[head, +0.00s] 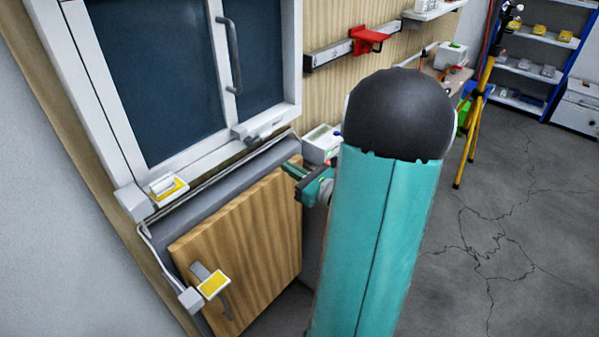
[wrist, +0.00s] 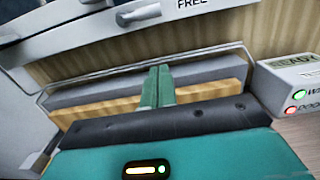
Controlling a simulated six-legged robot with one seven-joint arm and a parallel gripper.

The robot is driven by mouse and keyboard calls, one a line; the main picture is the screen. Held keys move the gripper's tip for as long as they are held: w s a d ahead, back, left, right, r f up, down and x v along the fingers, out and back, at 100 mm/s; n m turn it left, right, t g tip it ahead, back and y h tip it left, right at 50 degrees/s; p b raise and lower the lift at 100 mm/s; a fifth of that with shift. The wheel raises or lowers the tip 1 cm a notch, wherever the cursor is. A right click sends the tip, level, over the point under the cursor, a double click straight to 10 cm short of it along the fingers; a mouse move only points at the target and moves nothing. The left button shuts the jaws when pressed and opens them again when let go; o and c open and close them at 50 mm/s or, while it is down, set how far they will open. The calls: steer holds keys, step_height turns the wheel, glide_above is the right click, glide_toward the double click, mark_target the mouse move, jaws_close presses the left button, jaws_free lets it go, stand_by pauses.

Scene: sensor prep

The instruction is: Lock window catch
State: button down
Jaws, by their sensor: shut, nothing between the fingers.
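The window (head: 170,75) is a white frame with dark panes and a grey upright handle (head: 232,55). A grey catch (head: 262,127) sits on the lower right of the frame. In the wrist view a silver catch part (wrist: 138,14) shows at the top edge, beside a label reading FREE (wrist: 192,4); the rest of it is cut off. My gripper (head: 290,170) is below and to the right of the catch, apart from it. Its green fingers (wrist: 157,72) are together and empty, pointing toward the sill area in the wrist view.
A thin pale rail or cable (head: 225,180) runs below the window. Another yellow-labelled sensor (head: 168,187) is at the window's lower left. A white box with indicator lights (wrist: 290,80) stands right of the fingers.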

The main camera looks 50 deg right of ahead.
mark_target(259, 137)
steer(key=w+r, duration=0.4)
steer(key=w, duration=0.1)
steer(key=shift+w+a, duration=0.15)
steer(key=shift+w, duration=0.25)
steer(key=shift+w, duration=0.1)
